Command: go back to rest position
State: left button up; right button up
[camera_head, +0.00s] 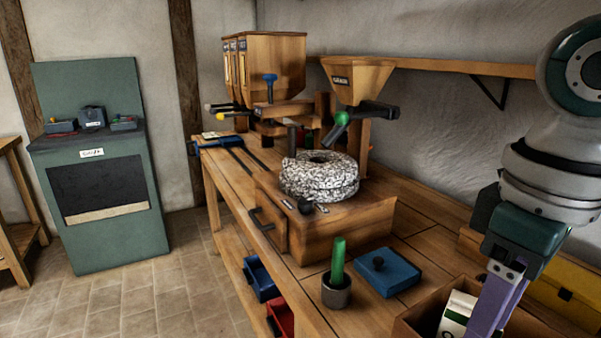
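My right arm comes in from the right edge, with its teal hand pointing down. My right gripper (490,308) shows purple fingers beside a white and green packet (456,315) in an open wooden box (412,322) at the bottom right. The fingers overlap the packet in the picture. I cannot tell whether they touch it or how far apart they are. The fingertips reach the bottom edge of the picture. My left gripper is not in view.
The workbench (412,240) holds a speckled millstone (320,177) on a wooden base, a hopper (355,80), a dark cup (336,291) with a green handle, a blue lidded box (376,271) and a yellow box (560,290). A green cabinet (150,190) stands left; floor between is clear.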

jog(key=s+a+f+t+y, duration=0.2)
jog(key=s+a+f+y, duration=0.15)
jog(key=s+a, duration=0.5)
jog(key=s+d+f+m+t+h+p, duration=0.1)
jog(key=s+d+f+m+h, duration=0.2)
jog(key=s+d, duration=0.35)
notch_tip(320, 180, up, 40)
jog(key=p, duration=3.8)
jog(key=shift+s+d+f+m+h, duration=0.15)
jog(key=shift+d+f+m+h, duration=0.1)
jog(key=shift+d+m+h, duration=0.15)
jog(key=shift+d, duration=0.1)
